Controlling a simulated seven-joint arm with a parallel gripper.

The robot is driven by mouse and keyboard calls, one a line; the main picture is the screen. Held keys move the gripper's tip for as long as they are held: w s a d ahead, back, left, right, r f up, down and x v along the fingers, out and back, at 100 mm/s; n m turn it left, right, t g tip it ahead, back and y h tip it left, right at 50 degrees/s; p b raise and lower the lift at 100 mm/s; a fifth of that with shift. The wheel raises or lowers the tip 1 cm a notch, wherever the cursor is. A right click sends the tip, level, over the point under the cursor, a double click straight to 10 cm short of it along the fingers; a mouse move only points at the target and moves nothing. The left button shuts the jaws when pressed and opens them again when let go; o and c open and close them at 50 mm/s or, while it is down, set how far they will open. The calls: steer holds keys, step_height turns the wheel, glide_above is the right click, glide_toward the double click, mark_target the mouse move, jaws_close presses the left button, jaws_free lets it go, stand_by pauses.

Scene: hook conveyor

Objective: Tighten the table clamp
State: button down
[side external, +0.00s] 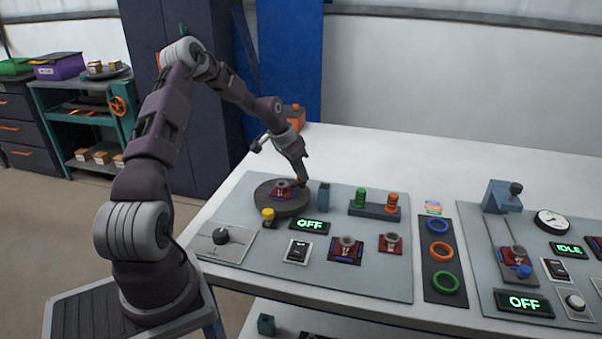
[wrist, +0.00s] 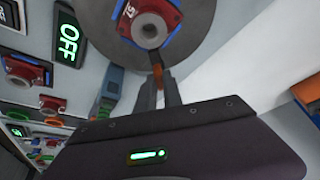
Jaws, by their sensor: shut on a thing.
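The round grey turntable (side external: 264,195) sits at the back left of the near panel, and its rim fills the top of the wrist view (wrist: 199,22). A red block with a grey ring (wrist: 150,27) sits on it, also seen in the side view (side external: 283,188). My gripper (side external: 299,179) points down at the table's far right edge. In the wrist view its fingers (wrist: 158,88) are shut on a small orange-tipped lever (wrist: 157,70) at the rim, seemingly the table clamp's handle. The fingers hide much of the lever, and the clamp's tightness cannot be told.
A blue-grey post (side external: 323,195) stands close right of the turntable. A yellow button (side external: 268,214) and a green OFF display (side external: 310,225) are in front. A rack with green and orange pieces (side external: 375,209) is farther right.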

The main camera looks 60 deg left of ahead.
steer(key=shift+s+a+f+m, duration=0.1)
steer(key=shift+s+f+m, duration=0.05)
steer(key=shift+m, duration=0.25)
steer(key=c, duration=1.5)
jaws_free()
steer(key=shift+r, duration=0.3)
steer(key=v, duration=0.6)
steer(key=shift+s+r, duration=0.15)
steer(key=shift+r, duration=0.15)
